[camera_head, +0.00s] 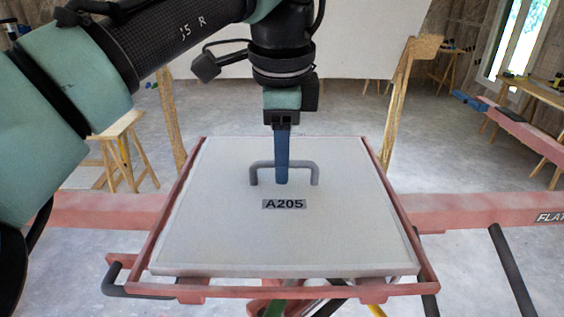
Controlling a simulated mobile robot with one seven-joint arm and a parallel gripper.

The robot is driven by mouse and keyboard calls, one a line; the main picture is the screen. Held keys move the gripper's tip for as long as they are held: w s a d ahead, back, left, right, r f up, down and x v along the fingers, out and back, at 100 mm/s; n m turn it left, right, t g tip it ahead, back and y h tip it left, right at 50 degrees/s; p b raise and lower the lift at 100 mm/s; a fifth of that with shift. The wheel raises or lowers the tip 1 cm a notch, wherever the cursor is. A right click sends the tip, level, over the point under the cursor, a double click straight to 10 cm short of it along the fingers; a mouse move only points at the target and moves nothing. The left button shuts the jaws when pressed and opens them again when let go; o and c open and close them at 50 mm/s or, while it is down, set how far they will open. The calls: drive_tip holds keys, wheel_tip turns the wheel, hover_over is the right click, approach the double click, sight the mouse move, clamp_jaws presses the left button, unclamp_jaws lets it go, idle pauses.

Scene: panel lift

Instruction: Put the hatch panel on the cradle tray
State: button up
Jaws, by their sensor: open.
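The hatch panel (230,235) is a flat, light grey square plate marked A205. It lies flat inside the red-rimmed cradle tray (428,272), whose rim runs along its sides and front. A grey bar handle (315,170) stands up from the panel's middle. My gripper (282,180) points straight down at the handle, its blue finger overlapping the bar's middle. Only one finger shows clearly; the other is hidden behind it. The jaws are open, and I cannot tell whether they touch the handle.
Red beams extend left (85,210) and right (470,210) of the tray. A dark bent bar (125,285) sticks out at the tray's front left. A wooden sawhorse (125,150) stands behind left, and a white board (360,40) on wooden legs stands behind.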

sight(282, 194)
wheel_tip(282, 194, up, 10)
drive_tip(key=s, duration=0.2)
drive_tip(key=w+d+f+t+h, duration=0.1)
drive_tip(key=w+d+t+h, duration=0.1)
drive_tip(key=d, duration=0.5)
drive_tip(key=w+d+f+t+h, duration=0.1)
drive_tip(key=w+d+t+h, duration=0.15)
drive_tip(key=d, duration=0.45)
drive_tip(key=s+d+r+n+t+h, duration=0.1)
drive_tip(key=d+r+n+t+h, duration=0.1)
drive_tip(key=d+r+t+h, duration=0.4)
drive_tip(key=s+a+r+n+t+y, duration=0.5)
drive_tip(key=s+a+n+t, duration=0.2)
drive_tip(key=a, duration=0.3)
drive_tip(key=s+a+r+n+t+y, duration=0.5)
drive_tip(key=s+a+n+t, duration=0.2)
drive_tip(key=s+a+n, duration=0.2)
drive_tip(key=shift+a+t+b, duration=0.3)
drive_tip(key=shift+a+t, duration=0.05)
drive_tip(key=shift+a, duration=0.1)
drive_tip(key=shift+r+y, duration=0.1)
drive_tip(key=shift+y, duration=0.15)
